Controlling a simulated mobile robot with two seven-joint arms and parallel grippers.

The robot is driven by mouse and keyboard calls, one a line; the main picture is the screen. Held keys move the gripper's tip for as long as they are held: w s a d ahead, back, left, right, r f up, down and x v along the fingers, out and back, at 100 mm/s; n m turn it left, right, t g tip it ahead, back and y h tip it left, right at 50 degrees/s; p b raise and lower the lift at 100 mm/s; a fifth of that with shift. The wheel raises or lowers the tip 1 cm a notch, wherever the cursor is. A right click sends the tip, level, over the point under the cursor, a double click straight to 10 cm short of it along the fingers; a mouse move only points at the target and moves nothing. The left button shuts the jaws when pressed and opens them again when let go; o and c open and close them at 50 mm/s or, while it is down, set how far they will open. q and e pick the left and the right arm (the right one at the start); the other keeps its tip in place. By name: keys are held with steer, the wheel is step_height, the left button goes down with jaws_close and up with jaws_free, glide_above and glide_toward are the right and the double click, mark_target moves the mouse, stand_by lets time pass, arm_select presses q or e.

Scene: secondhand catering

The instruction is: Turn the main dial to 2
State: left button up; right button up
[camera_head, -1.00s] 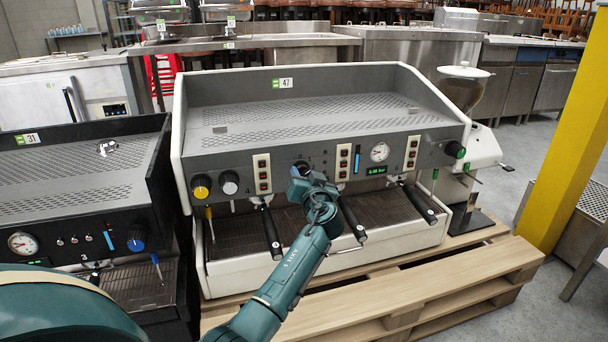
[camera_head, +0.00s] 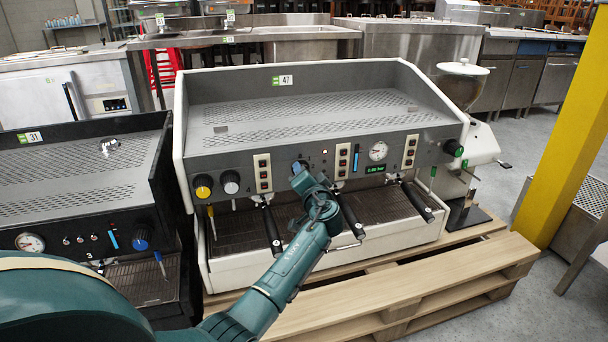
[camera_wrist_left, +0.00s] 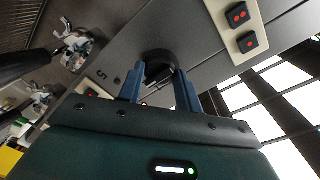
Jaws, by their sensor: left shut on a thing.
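The main dial, a dark round knob (camera_head: 299,165), is on the grey front panel of the large white-and-grey espresso machine (camera_head: 330,72). In the left wrist view the dial (camera_wrist_left: 159,62) sits between the two blue fingers of my left gripper (camera_wrist_left: 160,86). My left gripper (camera_head: 301,172) is shut on the dial, reaching it from the front and below. A printed 5 shows on the panel in the wrist view. The other marks around the dial are too small or covered, so I cannot tell its setting. My right gripper is out of view.
Black portafilter handles (camera_head: 271,230) stick out below. A black machine (camera_head: 75,185) stands close on the left; a yellow post (camera_head: 567,120) is right.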

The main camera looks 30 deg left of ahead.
arm_select(q)
steer(key=shift+r, duration=0.1)
steer(key=o, duration=1)
